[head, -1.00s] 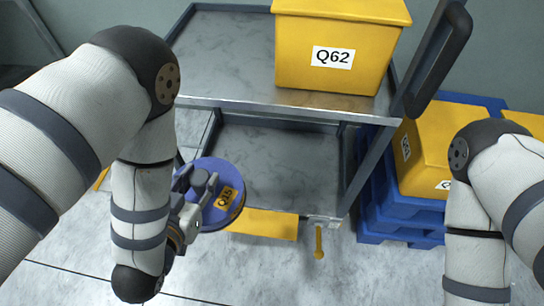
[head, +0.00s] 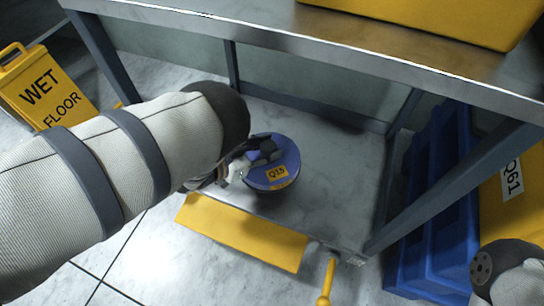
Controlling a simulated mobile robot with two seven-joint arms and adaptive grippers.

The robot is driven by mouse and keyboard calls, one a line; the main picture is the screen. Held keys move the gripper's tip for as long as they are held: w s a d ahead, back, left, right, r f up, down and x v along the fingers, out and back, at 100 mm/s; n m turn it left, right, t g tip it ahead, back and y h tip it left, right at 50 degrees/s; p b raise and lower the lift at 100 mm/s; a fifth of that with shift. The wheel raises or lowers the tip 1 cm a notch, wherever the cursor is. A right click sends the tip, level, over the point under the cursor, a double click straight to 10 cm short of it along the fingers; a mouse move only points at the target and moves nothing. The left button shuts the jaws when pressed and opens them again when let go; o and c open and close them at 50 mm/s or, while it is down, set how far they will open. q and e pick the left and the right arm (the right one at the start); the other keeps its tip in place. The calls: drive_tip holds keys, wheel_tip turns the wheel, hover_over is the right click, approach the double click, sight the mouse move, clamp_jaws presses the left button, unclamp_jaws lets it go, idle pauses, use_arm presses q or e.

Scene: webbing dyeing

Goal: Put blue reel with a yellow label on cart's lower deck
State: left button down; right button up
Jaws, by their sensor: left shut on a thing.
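The blue reel (head: 284,153) with a yellow label reading Q15 (head: 277,173) is over the front left part of the cart's lower deck (head: 330,200). My left gripper (head: 258,152) reaches in from the left under the upper deck and is shut on the reel. The arm hides part of the deck's left side. I cannot tell whether the reel touches the deck. My right gripper is out of view; only part of my right arm shows at the lower right.
The cart's upper deck (head: 400,62) overhangs the reel and carries a yellow bin (head: 440,18). Blue pallets (head: 430,220) and a yellow bin marked Q61 (head: 508,215) stand at right. A wet floor sign (head: 45,90) stands at left. The lower deck's right side is clear.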

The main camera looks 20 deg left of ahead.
use_arm(q)
drive_tip(key=f, duration=0.1)
drive_tip(key=w, duration=0.1)
drive_tip(key=w+f+b, duration=0.1)
drive_tip(key=shift+a+f, duration=0.25)
drive_tip(key=shift+f, duration=0.05)
drive_tip(key=f+b, duration=0.1)
drive_tip(key=f, duration=0.1)
drive_tip(key=w+f+b, duration=0.1)
drive_tip(key=f, duration=0.1)
drive_tip(key=shift+a, duration=0.15)
drive_tip(key=shift+r, duration=0.2)
drive_tip(key=shift+f, duration=0.1)
drive_tip(key=c, duration=1.1)
unclamp_jaws()
drive_tip(key=shift+s+f, duration=0.1)
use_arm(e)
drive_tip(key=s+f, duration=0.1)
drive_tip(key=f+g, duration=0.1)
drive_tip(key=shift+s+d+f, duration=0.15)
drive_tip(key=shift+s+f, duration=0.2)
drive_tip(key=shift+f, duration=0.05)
